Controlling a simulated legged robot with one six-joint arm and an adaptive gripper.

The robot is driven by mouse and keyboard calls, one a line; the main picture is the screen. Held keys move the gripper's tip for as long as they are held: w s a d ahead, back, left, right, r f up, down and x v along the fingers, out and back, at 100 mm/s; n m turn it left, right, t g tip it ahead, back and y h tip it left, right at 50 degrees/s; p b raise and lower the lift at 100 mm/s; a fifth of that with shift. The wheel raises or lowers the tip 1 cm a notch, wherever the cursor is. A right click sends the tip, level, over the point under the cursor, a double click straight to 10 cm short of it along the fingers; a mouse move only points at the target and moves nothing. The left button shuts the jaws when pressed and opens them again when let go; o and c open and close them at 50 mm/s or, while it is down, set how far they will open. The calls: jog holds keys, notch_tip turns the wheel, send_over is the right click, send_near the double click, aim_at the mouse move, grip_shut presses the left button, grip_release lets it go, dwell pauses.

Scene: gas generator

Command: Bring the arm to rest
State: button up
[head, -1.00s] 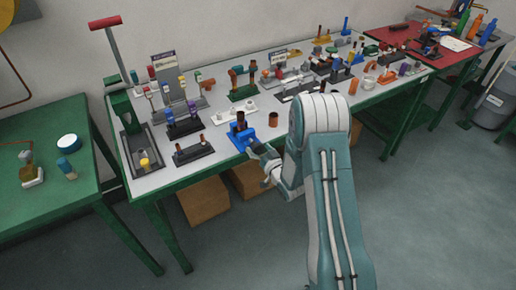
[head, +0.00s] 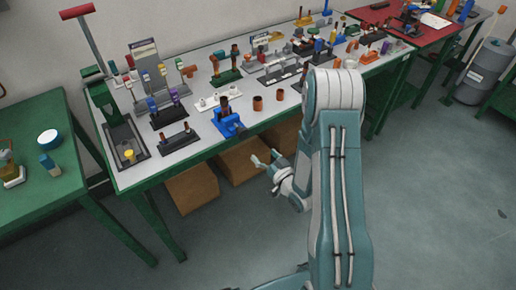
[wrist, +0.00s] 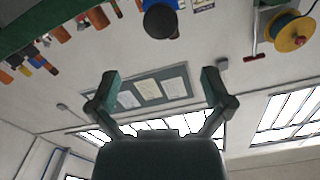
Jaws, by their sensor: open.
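My arm (head: 343,180) rises in the right half of the head view, its upper links bent over in front of the workbench. My gripper (head: 262,160) is off the front edge of the white-topped workbench (head: 205,138), apart from it and in front of the boxes below. In the wrist view my gripper (wrist: 158,92) has its two fingers spread wide with nothing between them. Beyond them are the wall, a notice board (wrist: 140,90) and windows. The arm's lower parts are partly out of view.
The bench carries many small fixtures, including a blue vise-like holder (head: 228,125) and copper-coloured cups (head: 258,103) near its front edge. Cardboard boxes (head: 190,187) stand under it. A green table (head: 30,180) is at left, a red-topped table (head: 385,14) at back right. Floor (head: 440,190) at right is clear.

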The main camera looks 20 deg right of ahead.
dwell(0.5)
notch_tip(320, 180, up, 17)
jog(key=s+d+g+h, duration=0.1)
jog(key=s+g+h, duration=0.1)
jog(key=g+h, duration=0.4)
jog(key=s+a+r+g, duration=0.1)
jog(key=s+r+g, duration=0.1)
jog(key=s, duration=0.5)
jog(key=s+a+r+g, duration=0.1)
jog(key=s+a+r, duration=0.1)
jog(key=s, duration=0.6)
jog(key=s+a+r+g, duration=0.1)
jog(key=s+r, duration=0.3)
jog(key=s, duration=0.4)
jog(key=shift+s+a+r+g, duration=0.2)
jog(key=shift+a+r+g, duration=0.2)
jog(key=shift+g, duration=0.4)
jog(key=shift+w, duration=0.1)
